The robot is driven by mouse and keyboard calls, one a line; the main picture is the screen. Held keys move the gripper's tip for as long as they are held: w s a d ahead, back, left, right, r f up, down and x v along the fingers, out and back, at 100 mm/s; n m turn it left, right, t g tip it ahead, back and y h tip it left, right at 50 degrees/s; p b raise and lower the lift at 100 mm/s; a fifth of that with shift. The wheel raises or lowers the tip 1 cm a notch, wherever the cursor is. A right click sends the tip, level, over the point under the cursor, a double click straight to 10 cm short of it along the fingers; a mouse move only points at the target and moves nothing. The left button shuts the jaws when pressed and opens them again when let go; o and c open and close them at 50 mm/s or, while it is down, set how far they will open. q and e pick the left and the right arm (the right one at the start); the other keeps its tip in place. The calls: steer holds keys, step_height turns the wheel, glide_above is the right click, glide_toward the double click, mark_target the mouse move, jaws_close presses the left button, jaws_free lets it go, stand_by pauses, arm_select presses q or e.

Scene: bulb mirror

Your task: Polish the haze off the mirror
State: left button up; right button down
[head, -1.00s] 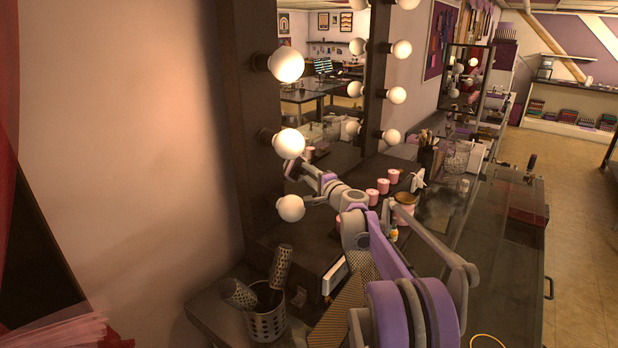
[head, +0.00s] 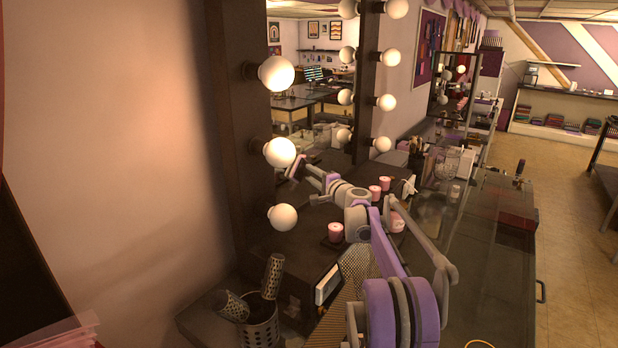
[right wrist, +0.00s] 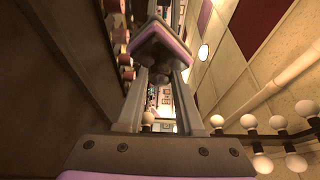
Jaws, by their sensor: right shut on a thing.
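The mirror (head: 312,95) stands upright in a dark frame at the upper middle of the head view and reflects a room. I cannot make out haze on it. My right gripper (head: 308,172) is up at the lower part of the mirror, near the bulbs. In the right wrist view its two grey fingers (right wrist: 162,85) are shut on a small dark thing (right wrist: 160,72), mostly hidden between them. I cannot tell whether the held thing touches the glass. My left gripper is out of view.
Round white bulbs (head: 279,152) stick out of the frame on both sides, close to my right gripper. Pink candles (head: 335,232) stand on the counter below. A metal cup (head: 260,330) holds perforated rollers. A glass-topped counter (head: 485,240) runs right; floor beyond is clear.

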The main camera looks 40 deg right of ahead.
steer(key=shift+a, duration=0.5)
steer(key=s+a, duration=0.1)
steer(key=a, duration=0.5)
steer(key=shift+s, duration=0.4)
stand_by(1.0)
steer(key=s+d, duration=0.1)
steer(key=s, duration=0.5)
steer(key=shift+d, duration=0.35)
